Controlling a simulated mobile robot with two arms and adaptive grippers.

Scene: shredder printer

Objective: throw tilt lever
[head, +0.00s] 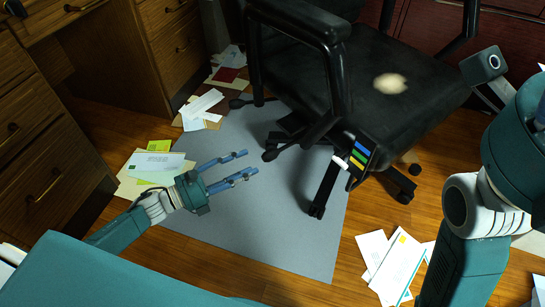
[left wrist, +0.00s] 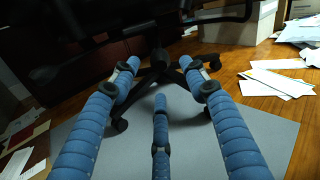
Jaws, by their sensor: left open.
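A black office chair (head: 385,85) stands on a grey floor mat (head: 285,245). Below its seat edge is a black piece with blue, green and yellow stripes (head: 359,153), and a small white tip (head: 340,162) sticks out to its left. I cannot tell for sure which of these is the tilt lever. My left gripper (head: 250,162) is open and empty, left of the white tip and apart from it, with fingers pointing right toward the chair. In the left wrist view, its fingers (left wrist: 160,78) are spread, with the chair base (left wrist: 165,68) beyond. My right gripper does not show.
A wooden desk with drawers (head: 40,130) stands at the left. Loose papers lie on the wooden floor at the left (head: 150,165), behind the mat (head: 205,105) and at the lower right (head: 395,265). The mat between gripper and chair is clear.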

